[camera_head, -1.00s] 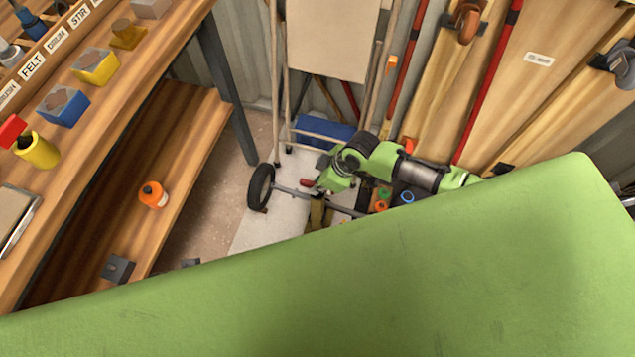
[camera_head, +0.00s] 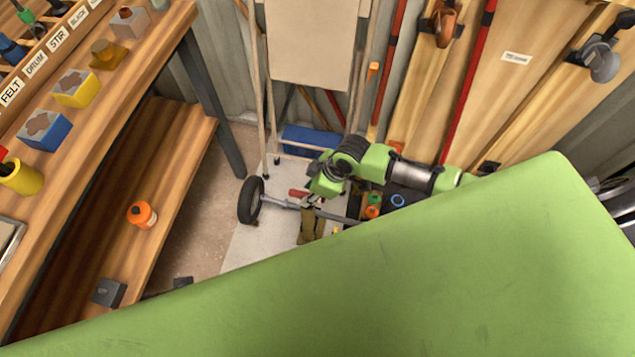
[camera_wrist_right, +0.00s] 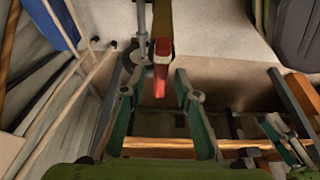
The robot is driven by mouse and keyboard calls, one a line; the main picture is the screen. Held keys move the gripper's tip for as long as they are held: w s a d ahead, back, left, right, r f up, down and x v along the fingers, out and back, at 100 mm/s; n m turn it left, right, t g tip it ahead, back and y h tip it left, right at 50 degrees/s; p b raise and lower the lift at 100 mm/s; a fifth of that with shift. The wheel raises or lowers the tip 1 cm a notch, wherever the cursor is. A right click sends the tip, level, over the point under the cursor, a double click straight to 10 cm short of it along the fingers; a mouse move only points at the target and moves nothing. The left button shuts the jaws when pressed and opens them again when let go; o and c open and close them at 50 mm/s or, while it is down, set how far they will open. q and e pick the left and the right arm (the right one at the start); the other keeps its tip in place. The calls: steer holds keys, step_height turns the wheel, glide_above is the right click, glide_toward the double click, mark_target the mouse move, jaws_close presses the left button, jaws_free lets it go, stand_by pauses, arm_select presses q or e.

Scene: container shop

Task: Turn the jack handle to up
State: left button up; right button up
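The jack handle (camera_head: 298,193) is a small red grip beside the wheel (camera_head: 250,200) on a grey bar in the head view. In the right wrist view the red handle (camera_wrist_right: 161,82) points toward my gripper, next to a grey metal shaft (camera_wrist_right: 142,30). My right gripper (camera_wrist_right: 158,92) is open, with one finger on each side of the handle's end. A gap shows between the handle and each finger. In the head view my right gripper (camera_head: 318,190) is small and its fingers are partly hidden. My left gripper is not in view.
A wooden workbench (camera_head: 100,105) with a lower shelf (camera_head: 165,170) stands at the left. A blue box (camera_head: 305,138) and a white frame (camera_head: 268,100) stand behind the wheel. A large green surface hides the foreground.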

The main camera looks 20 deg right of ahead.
steer(key=v, duration=1)
steer(key=shift+r, duration=0.1)
